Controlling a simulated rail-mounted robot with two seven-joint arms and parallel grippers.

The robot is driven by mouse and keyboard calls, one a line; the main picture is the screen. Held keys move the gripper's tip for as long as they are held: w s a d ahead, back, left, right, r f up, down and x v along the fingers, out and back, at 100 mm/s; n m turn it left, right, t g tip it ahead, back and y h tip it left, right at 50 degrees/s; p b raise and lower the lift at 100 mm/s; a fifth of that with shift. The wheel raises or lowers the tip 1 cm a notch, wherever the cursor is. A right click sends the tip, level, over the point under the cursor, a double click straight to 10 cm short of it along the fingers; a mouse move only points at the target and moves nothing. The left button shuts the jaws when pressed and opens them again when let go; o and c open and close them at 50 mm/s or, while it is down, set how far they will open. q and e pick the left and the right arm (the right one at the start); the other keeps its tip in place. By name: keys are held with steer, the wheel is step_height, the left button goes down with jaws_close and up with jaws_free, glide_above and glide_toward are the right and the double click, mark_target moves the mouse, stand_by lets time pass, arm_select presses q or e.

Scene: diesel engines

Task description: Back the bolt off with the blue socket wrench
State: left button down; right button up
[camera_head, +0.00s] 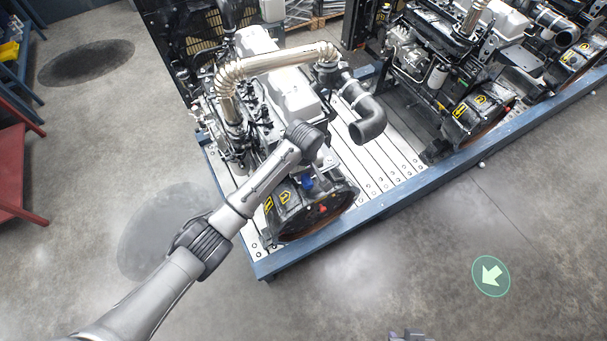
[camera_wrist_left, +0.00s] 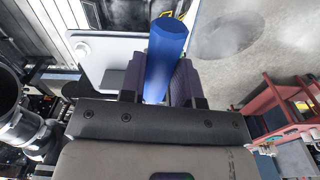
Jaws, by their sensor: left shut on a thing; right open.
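The blue socket wrench (camera_wrist_left: 165,48) shows in the left wrist view as a blue cylinder standing out between the purple fingers of my left gripper (camera_wrist_left: 158,78), which is shut on it. In the head view my left arm reaches over the front end of the nearest engine (camera_head: 280,95). My left gripper there is mostly hidden behind my wrist. A small blue patch (camera_head: 307,183) shows just below the wrist; I cannot tell whether it is the wrench. I cannot make out the bolt. My right gripper (camera_head: 410,336) is open, barely in view at the bottom edge, away from the engine.
The engine stands on a slatted platform with a blue frame (camera_head: 375,209). More engines (camera_head: 450,60) stand at upper right. A red rack (camera_head: 12,180) is at far left. The front floor is clear.

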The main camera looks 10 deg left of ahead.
arm_select(q)
steer(key=shift+r, duration=2.2)
